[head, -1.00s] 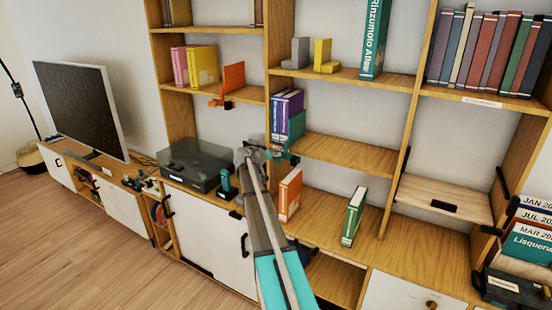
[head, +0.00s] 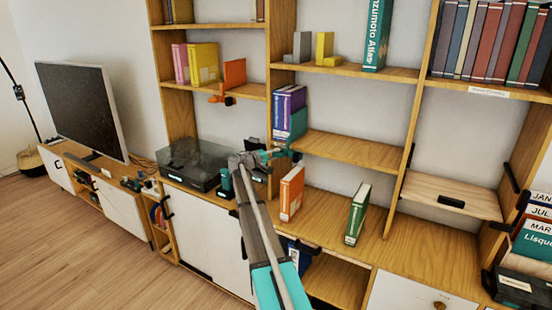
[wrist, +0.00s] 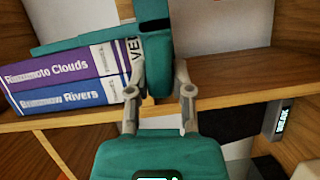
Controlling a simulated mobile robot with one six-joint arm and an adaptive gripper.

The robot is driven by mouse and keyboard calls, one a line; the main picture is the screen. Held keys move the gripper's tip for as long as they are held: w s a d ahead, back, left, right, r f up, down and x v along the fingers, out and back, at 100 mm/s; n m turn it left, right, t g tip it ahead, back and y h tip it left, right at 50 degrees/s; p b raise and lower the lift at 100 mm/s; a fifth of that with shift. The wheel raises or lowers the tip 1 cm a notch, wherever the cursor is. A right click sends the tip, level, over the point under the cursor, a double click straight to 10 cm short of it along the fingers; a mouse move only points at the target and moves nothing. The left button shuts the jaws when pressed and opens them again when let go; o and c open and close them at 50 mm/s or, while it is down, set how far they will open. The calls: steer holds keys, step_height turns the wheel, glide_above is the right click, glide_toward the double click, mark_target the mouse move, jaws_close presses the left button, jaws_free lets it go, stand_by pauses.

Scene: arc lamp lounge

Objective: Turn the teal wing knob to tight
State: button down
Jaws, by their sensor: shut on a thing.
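A teal bookend clamp (head: 297,122) grips the edge of the middle shelf, beside purple and blue books (head: 285,100). In the wrist view its upright teal body (wrist: 156,48) stands against the ends of the books. My gripper (head: 262,155) is just below the front edge of that shelf, at the clamp's lower end.
An orange bookend clamp (head: 234,74) sits on the shelf to the left. Below are a turntable (head: 190,165), a small teal device (head: 225,180), an orange book (head: 291,194) and a green book (head: 357,215). The middle shelf right of the clamp is bare.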

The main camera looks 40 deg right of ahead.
steer(key=shift+f+n+h+b, duration=0.15)
steer(key=shift+n+h+b, duration=0.2)
steer(key=shift+n, duration=0.25)
steer(key=c, duration=0.5)
jaws_free()
steer(key=shift+a, duration=0.15)
steer(key=a, duration=1.1)
steer(key=shift+a, duration=0.4)
